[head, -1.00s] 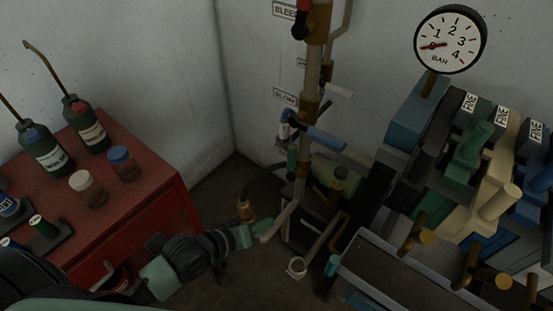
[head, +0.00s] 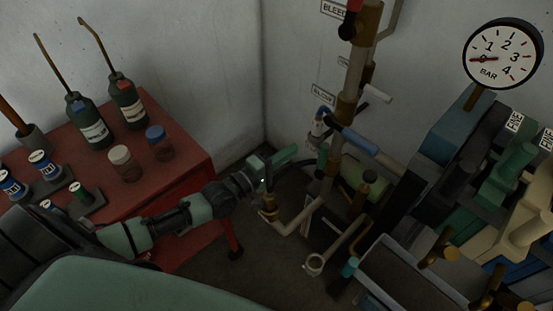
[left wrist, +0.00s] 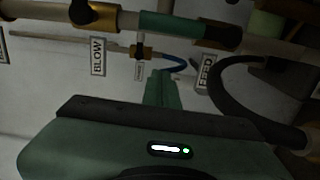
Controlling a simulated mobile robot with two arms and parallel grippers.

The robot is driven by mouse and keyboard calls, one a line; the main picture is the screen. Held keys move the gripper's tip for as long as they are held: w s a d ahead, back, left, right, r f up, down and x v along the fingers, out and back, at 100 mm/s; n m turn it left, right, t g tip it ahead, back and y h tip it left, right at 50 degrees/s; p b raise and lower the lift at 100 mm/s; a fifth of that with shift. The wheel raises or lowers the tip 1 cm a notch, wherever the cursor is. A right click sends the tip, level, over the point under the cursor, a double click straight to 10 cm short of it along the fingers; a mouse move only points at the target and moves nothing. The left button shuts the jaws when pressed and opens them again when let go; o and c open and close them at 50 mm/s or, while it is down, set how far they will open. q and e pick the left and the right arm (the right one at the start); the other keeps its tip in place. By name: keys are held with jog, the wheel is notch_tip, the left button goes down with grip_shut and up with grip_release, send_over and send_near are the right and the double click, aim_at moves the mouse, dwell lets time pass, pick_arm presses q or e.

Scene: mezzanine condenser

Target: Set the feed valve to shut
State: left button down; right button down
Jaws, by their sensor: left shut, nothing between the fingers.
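My left gripper (head: 291,152) is shut and empty, its green fingers pointing right toward the standpipe, apart from it as far as I can tell. Its fingers also show in the left wrist view (left wrist: 160,88). The FEED label (left wrist: 206,72) is on the wall in the left wrist view. My right gripper is not in view.
A pressure gauge (head: 502,54) reads about 0. A red cabinet (head: 190,165) with bottles and jars stands left. A black hose (left wrist: 235,95) curves near the FEED label.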

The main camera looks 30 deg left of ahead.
aim_at(322, 160)
pick_arm(q)
jog(key=d, duration=0.1)
jog(key=w+d+p, duration=0.1)
jog(key=d, duration=0.1)
jog(key=d+p, duration=0.1)
jog(key=d, duration=0.1)
jog(key=shift+w+f, duration=0.1)
jog(key=shift+w, duration=0.15)
jog(key=shift+a, duration=0.1)
jog(key=shift+s, duration=0.1)
